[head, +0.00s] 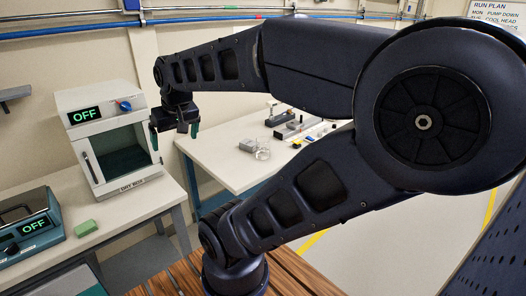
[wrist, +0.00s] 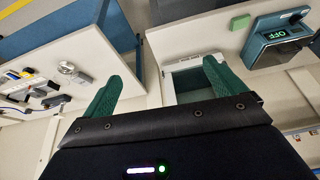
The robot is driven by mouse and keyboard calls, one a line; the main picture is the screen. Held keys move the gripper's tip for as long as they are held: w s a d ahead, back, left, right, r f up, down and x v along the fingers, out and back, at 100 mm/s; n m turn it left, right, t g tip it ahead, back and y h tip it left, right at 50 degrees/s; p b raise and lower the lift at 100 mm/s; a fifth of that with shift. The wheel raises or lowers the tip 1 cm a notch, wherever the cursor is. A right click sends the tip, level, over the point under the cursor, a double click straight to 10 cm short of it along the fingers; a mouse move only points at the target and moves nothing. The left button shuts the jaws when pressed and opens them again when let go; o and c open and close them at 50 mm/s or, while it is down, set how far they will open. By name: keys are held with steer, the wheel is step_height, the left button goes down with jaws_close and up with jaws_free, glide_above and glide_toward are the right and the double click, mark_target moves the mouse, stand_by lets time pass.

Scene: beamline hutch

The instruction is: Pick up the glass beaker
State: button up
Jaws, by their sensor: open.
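The glass beaker (head: 263,153) is small and clear, and stands on the white table at the centre of the head view. Clear glassware also shows small at the left of the wrist view (wrist: 69,69), where I cannot make out its outline well. My gripper (head: 175,131) has green fingers spread apart with nothing between them. In the wrist view my gripper (wrist: 162,71) also shows open and empty.
The white table (head: 222,145) also bears several small instruments and blocks behind and right of the beaker. Floor shows between bench and table.

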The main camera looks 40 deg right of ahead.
steer(key=w+d+f+m, duration=0.3)
steer(key=w+d+m, duration=1.2)
steer(key=w+m, duration=0.35)
steer(key=m+g+h, duration=0.1)
steer(key=m+h, duration=0.2)
steer(key=m, duration=2.2)
glide_above(263, 148)
step_height(263, 148, down, 21)
steer(key=shift+x, duration=5.3)
steer(key=shift+d, duration=0.15)
steer(key=shift+r, duration=0.1)
steer(key=c, duration=1.2)
